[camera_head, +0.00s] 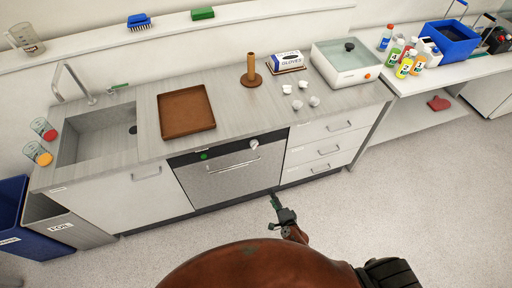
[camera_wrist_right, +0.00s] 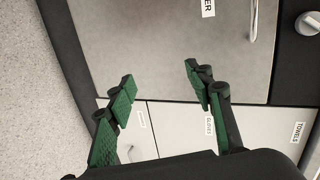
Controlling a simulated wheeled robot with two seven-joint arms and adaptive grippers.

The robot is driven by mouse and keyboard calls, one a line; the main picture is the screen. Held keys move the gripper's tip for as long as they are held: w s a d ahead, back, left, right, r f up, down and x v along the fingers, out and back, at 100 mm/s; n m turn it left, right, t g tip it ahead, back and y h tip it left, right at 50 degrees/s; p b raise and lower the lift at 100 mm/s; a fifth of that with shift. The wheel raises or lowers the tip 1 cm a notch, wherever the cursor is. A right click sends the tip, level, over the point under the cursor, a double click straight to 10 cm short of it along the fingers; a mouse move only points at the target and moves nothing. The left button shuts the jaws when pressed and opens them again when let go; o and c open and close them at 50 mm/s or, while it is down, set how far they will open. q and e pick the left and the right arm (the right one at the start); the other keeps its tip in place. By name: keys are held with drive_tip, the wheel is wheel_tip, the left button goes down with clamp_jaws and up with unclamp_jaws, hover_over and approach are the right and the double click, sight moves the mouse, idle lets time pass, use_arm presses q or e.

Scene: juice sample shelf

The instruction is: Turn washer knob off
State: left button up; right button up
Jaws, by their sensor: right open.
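The washer (camera_head: 225,170) is a steel-fronted appliance under the counter, with a dark control strip, a green light and a bar handle. Its round pale knob (camera_head: 254,144) sits at the right end of the strip. In the right wrist view the knob (camera_wrist_right: 308,22) is at the upper right edge. My right gripper (camera_head: 275,212) is open and empty in front of the washer's lower right part, apart from the knob. Its green-padded fingers (camera_wrist_right: 160,78) are spread in the wrist view. My left gripper is not in view.
A drawer unit (camera_head: 323,150) stands right of the washer and a cabinet (camera_head: 130,195) left. The counter above holds a brown tray (camera_head: 186,110), a wooden holder (camera_head: 251,72) and a glove box (camera_head: 286,61). A blue bin (camera_head: 14,210) is far left. The floor before the washer is clear.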

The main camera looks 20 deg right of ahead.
sight(255, 147)
drive_tip(key=w+a+r+m+t, duration=0.1)
drive_tip(key=w+r+m, duration=0.2)
drive_tip(key=r, duration=0.4)
drive_tip(key=w+a+r+m+t+p, duration=0.1)
drive_tip(key=w+r+m+t, duration=0.2)
drive_tip(key=r, duration=0.5)
drive_tip(key=w+a+r+m, duration=0.2)
drive_tip(key=w+r+m, duration=0.15)
drive_tip(key=r, duration=0.35)
drive_tip(key=shift+n+h, duration=0.35)
drive_tip(key=shift+h, duration=0.05)
drive_tip(key=w, duration=0.6)
drive_tip(key=shift+w+b, duration=0.15)
drive_tip(key=shift+b, duration=0.15)
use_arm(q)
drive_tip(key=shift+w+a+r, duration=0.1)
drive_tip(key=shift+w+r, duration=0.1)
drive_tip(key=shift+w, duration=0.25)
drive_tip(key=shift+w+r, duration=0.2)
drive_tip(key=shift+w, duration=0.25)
use_arm(e)
drive_tip(key=shift+w, duration=0.8)
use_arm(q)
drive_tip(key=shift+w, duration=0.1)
use_arm(e)
drive_tip(key=shift+c, duration=0.3)
